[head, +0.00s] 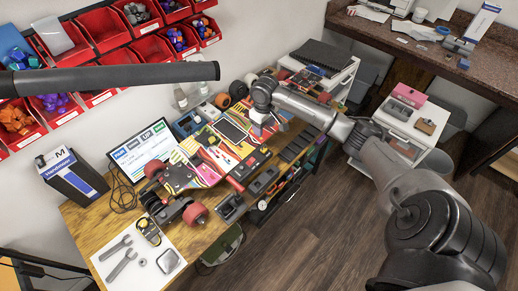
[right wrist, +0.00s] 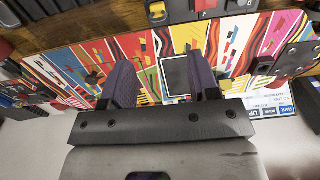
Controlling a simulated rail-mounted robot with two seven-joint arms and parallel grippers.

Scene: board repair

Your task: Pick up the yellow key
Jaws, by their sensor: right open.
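I cannot make out the yellow key for certain in either view; yellow patches show among the board's printed colours. The long multicoloured board (head: 198,168) lies on the wooden workbench with wheels at its near end; its striped surface (right wrist: 70,72) also fills much of the right wrist view. My right gripper (head: 261,129) is over the far part of the board. In the right wrist view its two dark fingers (right wrist: 159,76) stand apart, with striped board surface and a dark rectangular patch (right wrist: 175,77) seen near and between them. Nothing is clearly held. My left gripper is not in view.
Red bins (head: 103,27) of parts line the wall. A screen (head: 142,152) and a blue-white box (head: 72,177) stand at the bench's left. Wrenches (head: 121,264) lie on a white sheet at the near end. Black trays (head: 262,181) line the right edge. A dark bar (head: 120,78) crosses the upper left.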

